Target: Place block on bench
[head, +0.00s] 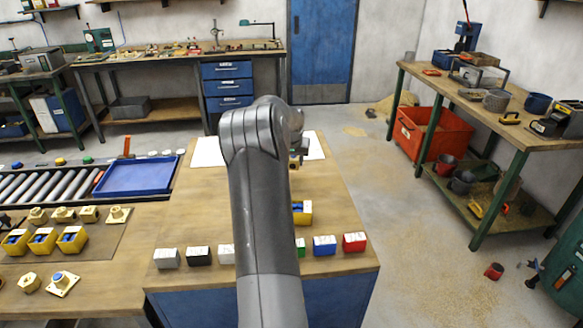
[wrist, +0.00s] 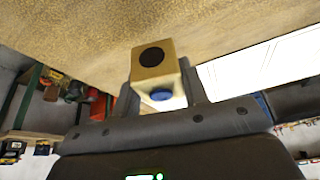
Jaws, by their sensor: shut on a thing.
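My gripper (wrist: 162,82) is shut on a brass-coloured block (wrist: 150,77) with a dark round hole in one face and a blue round part on another. In the wrist view the block sits between the two fingers, near the wooden bench top (wrist: 90,40); I cannot tell whether it touches. In the head view my gripper (head: 298,158) is over the far part of the wooden bench (head: 210,215), by a white sheet (head: 207,152). My arm hides much of the bench middle there, and the held block is barely visible.
A yellow block with blue (head: 302,212) stands right of my arm. Several coloured blocks, including a red one (head: 355,242), line the front edge. A blue tray (head: 138,176) and roller conveyor (head: 50,184) lie left. Bare bench top shows left of my arm.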

